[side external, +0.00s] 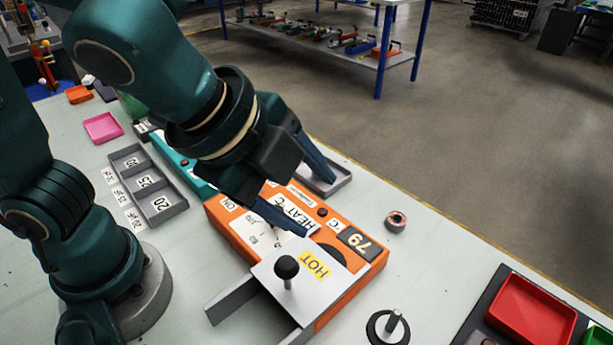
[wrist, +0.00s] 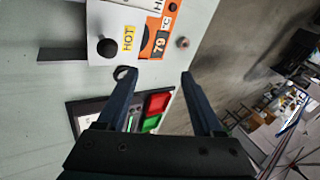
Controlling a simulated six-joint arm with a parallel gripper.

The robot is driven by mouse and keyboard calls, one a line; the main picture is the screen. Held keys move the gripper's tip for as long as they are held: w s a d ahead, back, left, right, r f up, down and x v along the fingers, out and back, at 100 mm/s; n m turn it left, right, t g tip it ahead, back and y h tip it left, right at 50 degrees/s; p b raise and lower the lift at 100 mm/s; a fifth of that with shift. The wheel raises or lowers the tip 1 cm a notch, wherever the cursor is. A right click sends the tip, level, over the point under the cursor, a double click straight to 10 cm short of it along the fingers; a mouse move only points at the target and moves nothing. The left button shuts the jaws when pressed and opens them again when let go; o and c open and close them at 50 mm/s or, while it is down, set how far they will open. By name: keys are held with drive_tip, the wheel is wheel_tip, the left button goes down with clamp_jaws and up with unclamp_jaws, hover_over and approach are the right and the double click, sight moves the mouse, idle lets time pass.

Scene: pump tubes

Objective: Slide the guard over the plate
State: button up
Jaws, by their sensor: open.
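The guard (side external: 339,284) is a pale flat sheet with a yellow HOT label and an upright black knob (side external: 286,267). It lies at the front end of the orange heater unit (side external: 222,224), on grey rails (side external: 232,298). The dark round plate (side external: 327,251) shows partly beside the guard's edge; the guard seems to cover part of it. In the wrist view the guard (wrist: 119,20) and its knob (wrist: 107,46) are at the top left. My gripper (side external: 319,206) is open and empty above the heater unit, apart from the knob; its fingers also show in the wrist view (wrist: 158,74).
A small copper-coloured ring (side external: 395,221) lies right of the heater. A black ring with a peg (side external: 388,327) stands in front. A dark tray with a red bin (side external: 531,310) is at right. A grey numbered tray (side external: 170,208) is at left. The table between them is clear.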

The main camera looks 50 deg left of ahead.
sight(282, 263)
drive_tip(key=s+f+m, duration=0.1)
drive_tip(key=s, duration=0.1)
drive_tip(key=s+f+m+g, duration=0.2)
drive_tip(key=s+f, duration=0.1)
drive_tip(key=shift+s+m, duration=0.35)
drive_tip(key=shift+m, duration=0.05)
drive_tip(key=shift+x, duration=2.8)
drive_tip(key=shift+s+a, duration=0.1)
clamp_jaws()
